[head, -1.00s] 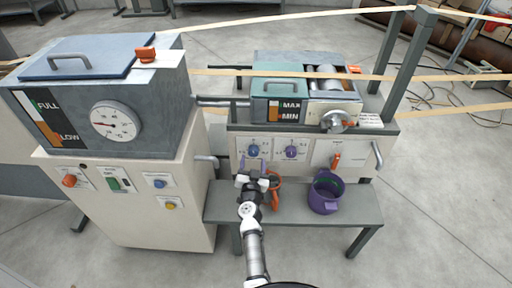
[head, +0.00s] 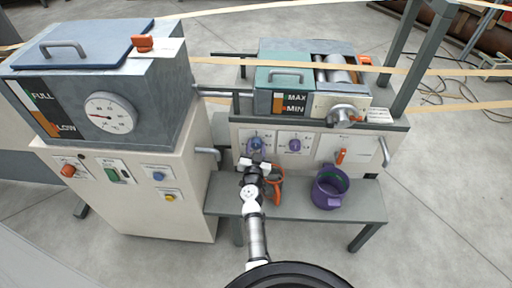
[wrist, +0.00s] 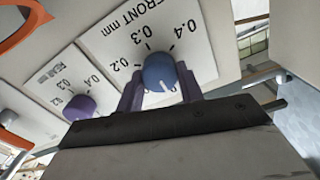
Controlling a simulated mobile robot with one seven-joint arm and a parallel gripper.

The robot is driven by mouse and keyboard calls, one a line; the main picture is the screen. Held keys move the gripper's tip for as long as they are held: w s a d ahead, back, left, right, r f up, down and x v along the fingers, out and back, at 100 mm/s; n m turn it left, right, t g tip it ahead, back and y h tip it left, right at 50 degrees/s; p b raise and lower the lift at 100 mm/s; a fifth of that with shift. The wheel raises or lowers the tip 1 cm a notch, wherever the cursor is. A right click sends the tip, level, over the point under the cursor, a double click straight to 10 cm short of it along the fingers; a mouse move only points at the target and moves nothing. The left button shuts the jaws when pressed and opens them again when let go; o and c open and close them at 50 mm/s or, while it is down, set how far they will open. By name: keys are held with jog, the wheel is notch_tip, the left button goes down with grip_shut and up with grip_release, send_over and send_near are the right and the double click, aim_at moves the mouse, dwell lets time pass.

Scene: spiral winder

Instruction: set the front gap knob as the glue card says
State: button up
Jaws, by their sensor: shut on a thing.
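The blue front gap knob (wrist: 160,72) sits on a white plate marked FRONT mm with 0.2, 0.3 and 0.4. It also shows in the head view (head: 255,145), partly covered by my gripper. My gripper (wrist: 160,92) is shut on this knob, one purple finger on each side of it. A short white mark shows on the knob's near side; I cannot tell which number it stands for. A small card (head: 379,115) with tiny text lies at the winder's right end; I cannot read it or tell if it is the glue card.
The purple rear knob (head: 295,145) is right of the front knob in the head view. An orange-red ring-shaped thing (head: 276,183) and a purple pot (head: 328,187) are on the grey bench (head: 362,205) below.

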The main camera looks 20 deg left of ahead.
jog(key=c, duration=0.3)
jog(key=shift+c, duration=0.2)
jog(key=m, duration=0.5)
jog(key=shift+m+p, duration=0.3)
jog(key=m, duration=0.6)
jog(key=shift+d, duration=0.1)
jog(key=m+b, duration=0.1)
jog(key=m, duration=0.5)
jog(key=shift+f+m, duration=0.1)
jog(key=shift+m, duration=0.2)
jog(key=m, duration=0.5)
jog(key=shift+b, duration=0.35)
jog(key=shift+m, duration=0.4)
